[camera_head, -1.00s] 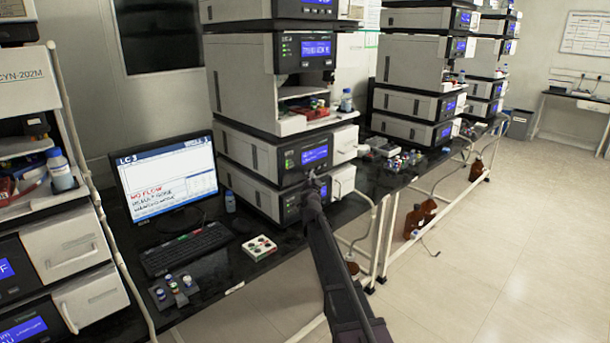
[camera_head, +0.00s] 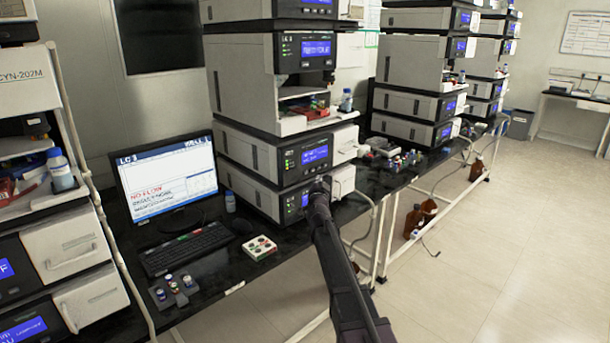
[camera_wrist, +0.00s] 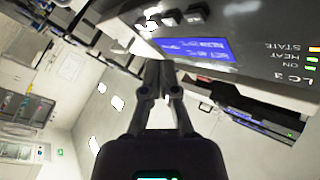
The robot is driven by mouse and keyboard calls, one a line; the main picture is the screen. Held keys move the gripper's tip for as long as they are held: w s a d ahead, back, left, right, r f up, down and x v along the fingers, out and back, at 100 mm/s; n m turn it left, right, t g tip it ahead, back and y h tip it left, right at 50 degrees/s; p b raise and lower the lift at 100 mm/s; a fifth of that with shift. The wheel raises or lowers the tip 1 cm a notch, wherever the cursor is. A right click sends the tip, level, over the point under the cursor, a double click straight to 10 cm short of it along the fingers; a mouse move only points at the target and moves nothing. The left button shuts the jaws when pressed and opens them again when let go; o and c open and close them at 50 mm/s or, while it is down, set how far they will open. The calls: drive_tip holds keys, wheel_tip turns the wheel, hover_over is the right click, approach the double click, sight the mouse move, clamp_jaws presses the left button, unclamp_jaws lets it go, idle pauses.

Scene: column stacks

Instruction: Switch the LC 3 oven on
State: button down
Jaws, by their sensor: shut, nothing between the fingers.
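The LC 3 oven (camera_head: 258,193) is the lowest module of the middle stack, just under another module with a lit blue display. In the wrist view its front panel (camera_wrist: 262,50) appears upside down, with the labels LC 3, ON, HEAT and STATE. Small lights glow beside the labels, green and orange. A lit blue display (camera_wrist: 195,48) and a row of dark buttons (camera_wrist: 172,18) are on the panel. My gripper (camera_head: 320,183) is shut and empty in front of this panel. Its fingertips (camera_wrist: 156,66) are close to the display's edge; I cannot tell whether they touch.
A monitor (camera_head: 168,182) marked LC 3 shows red NO FLOW text, with a keyboard (camera_head: 186,250) before it. A vial tray (camera_head: 260,248) lies on the black bench near the oven. Other stacks stand left and right.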

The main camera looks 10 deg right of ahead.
drive_tip(key=shift+s+d, duration=0.55)
drive_tip(key=shift+s, duration=0.15)
drive_tip(key=s+a+f+n+g+y, duration=0.3)
drive_tip(key=s+a+f+n+g, duration=0.15)
drive_tip(key=s+f, duration=0.45)
drive_tip(key=s+a+f+n+g+y, duration=0.35)
drive_tip(key=s+f+g, duration=0.25)
drive_tip(key=s, duration=0.6)
drive_tip(key=s+d+f+n+g+h, duration=0.1)
drive_tip(key=s+d+f+g+h, duration=0.2)
drive_tip(key=s, duration=0.8)
drive_tip(key=s+d+f+g, duration=0.3)
drive_tip(key=s+g, duration=0.3)
drive_tip(key=s, duration=0.5)
wheel_tip(320, 180, up, 13)
drive_tip(key=p, duration=1.3)
drive_tip(key=shift+s+d, duration=0.25)
drive_tip(key=shift+h, duration=0.25)
